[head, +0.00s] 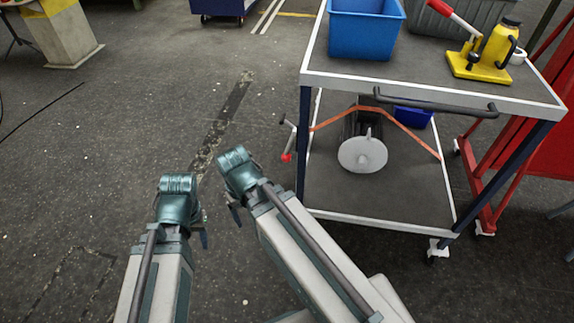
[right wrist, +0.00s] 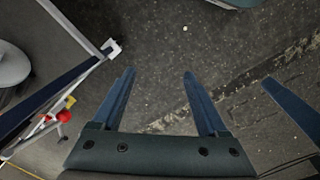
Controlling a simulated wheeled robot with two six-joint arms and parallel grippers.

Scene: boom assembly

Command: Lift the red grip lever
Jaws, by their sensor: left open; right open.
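A lever with a red grip (head: 287,157) hangs on the left side of the cart, by the end of an orange strap. In the right wrist view the red grip (right wrist: 70,102) shows at the left. My right gripper (head: 240,204) is left of the cart, apart from the lever. In the right wrist view its two fingers (right wrist: 158,72) are spread with only floor between them. My left gripper (head: 190,222) is open and empty, farther left over the floor. Its fingers are partly hidden by its wrist.
The cart (head: 370,83) carries a blue bin (head: 366,30) and a yellow jack (head: 486,55) with a red-and-white handle on top. A grey disc (head: 362,154) stands on its lower shelf under the orange strap (head: 408,138). A red frame is at the right.

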